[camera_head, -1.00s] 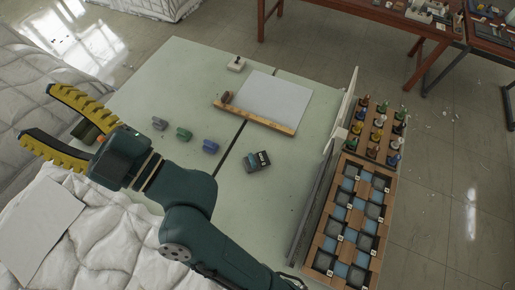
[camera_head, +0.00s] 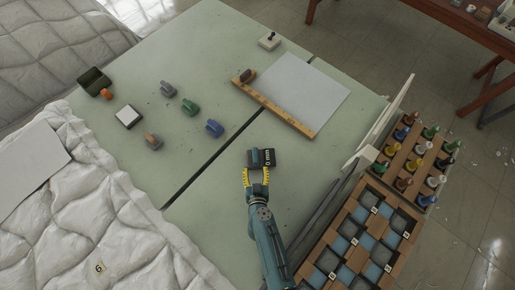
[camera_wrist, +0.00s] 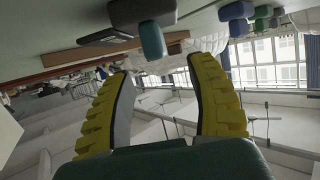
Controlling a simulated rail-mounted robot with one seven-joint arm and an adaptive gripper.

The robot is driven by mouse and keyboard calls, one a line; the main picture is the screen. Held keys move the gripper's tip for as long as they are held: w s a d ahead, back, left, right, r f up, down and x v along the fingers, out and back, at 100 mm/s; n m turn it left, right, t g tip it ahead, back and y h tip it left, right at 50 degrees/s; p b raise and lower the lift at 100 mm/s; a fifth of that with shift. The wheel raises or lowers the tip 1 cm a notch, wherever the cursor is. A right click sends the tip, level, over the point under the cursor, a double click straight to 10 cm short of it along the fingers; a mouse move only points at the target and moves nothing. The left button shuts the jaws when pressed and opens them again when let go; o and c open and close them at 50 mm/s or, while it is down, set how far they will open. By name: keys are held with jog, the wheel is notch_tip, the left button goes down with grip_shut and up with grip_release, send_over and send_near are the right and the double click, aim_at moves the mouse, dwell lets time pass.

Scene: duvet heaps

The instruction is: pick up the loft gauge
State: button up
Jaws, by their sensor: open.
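A small dark device with a teal block on its left side and white marking on its face (camera_head: 262,157), which looks like the loft gauge, lies on the pale green table (camera_head: 215,190). In the wrist view my gripper (camera_wrist: 162,75) is open with nothing between the fingers. Whether a fingertip touches the device I cannot tell.
A paper sheet (camera_head: 305,88) with a wooden strip (camera_head: 285,112) lies beyond. Grey (camera_head: 168,89), green (camera_head: 189,107) and blue (camera_head: 214,129) pieces stand left. A compartment tray (camera_head: 327,262) and peg rack (camera_head: 427,198) are right; white quilting (camera_head: 120,225) is at left.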

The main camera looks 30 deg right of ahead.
aim_at(255, 155)
jog(key=shift+w+d+f, duration=0.3)
jog(key=shift+w+f, duration=0.3)
jog(key=shift+w, duration=0.1)
jog(key=b+x, duration=0.1)
jog(key=x, duration=0.1)
jog(key=b+x, duration=0.1)
jog(key=x, duration=0.1)
jog(key=r+b+x, duration=0.1)
jog(key=x, duration=0.1)
jog(key=shift+w+d, duration=0.15)
jog(key=shift+d, duration=0.15)
grip_shut()
jog(key=shift+r, duration=0.2)
